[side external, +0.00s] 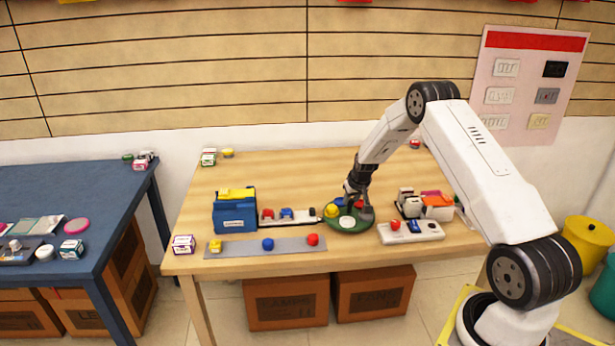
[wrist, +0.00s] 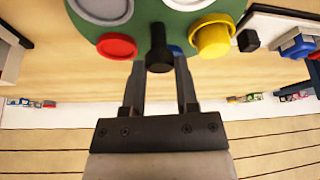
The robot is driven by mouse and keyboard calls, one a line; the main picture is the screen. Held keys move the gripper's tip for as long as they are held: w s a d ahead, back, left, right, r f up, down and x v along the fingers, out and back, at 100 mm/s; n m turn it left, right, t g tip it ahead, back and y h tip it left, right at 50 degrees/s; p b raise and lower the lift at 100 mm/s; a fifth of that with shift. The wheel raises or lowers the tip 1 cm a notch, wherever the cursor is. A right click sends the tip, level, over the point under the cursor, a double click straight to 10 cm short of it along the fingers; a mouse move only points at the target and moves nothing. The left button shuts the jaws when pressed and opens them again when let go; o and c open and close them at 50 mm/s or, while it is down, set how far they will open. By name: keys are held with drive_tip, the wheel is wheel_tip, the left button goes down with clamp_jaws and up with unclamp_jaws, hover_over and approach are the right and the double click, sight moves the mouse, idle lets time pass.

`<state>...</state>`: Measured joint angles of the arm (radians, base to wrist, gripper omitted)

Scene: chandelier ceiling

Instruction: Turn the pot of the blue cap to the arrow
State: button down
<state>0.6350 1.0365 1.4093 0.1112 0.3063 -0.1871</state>
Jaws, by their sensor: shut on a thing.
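The round green turntable (side external: 334,224) stands on the wooden table, and part of it shows in the wrist view (wrist: 150,18). The pot with the blue cap (side external: 339,202) is on its far side; in the wrist view only a sliver of the blue cap (wrist: 176,50) shows behind a black post (wrist: 158,50). A red cap (wrist: 117,46) and a yellow cap (wrist: 212,38) lie on either side of the post. My gripper (wrist: 161,64) reaches down at the turntable and is shut on the black post. I cannot make out the arrow.
A blue box (side external: 235,212) and a tray with small coloured pieces (side external: 288,222) stand left of the turntable. A crowded tray (side external: 428,205) and a white panel with buttons (side external: 410,232) are close on the right. A grey strip (side external: 240,246) lies in front.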

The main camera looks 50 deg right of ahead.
drive_tip(key=shift+d+n+y, duration=0.1)
drive_tip(key=shift+n+y, duration=0.2)
drive_tip(key=shift+n, duration=0.7)
idle(0.4)
drive_tip(key=shift+n+t, duration=0.3)
drive_tip(key=shift+n, duration=0.3)
drive_tip(key=shift+d+n+y, duration=0.2)
drive_tip(key=shift+n+y, duration=0.8)
drive_tip(key=shift+n, duration=1)
drive_tip(key=shift+d+n+y, duration=0.1)
drive_tip(key=shift+n+y, duration=0.5)
drive_tip(key=shift+n, duration=1)
drive_tip(key=shift+d+n+y, duration=0.1)
drive_tip(key=shift+n+y, duration=0.5)
drive_tip(key=shift+n, duration=1)
drive_tip(key=shift+n+g, duration=0.4)
drive_tip(key=shift+g, duration=0.1)
drive_tip(key=shift+c, duration=1.8)
unclamp_jaws()
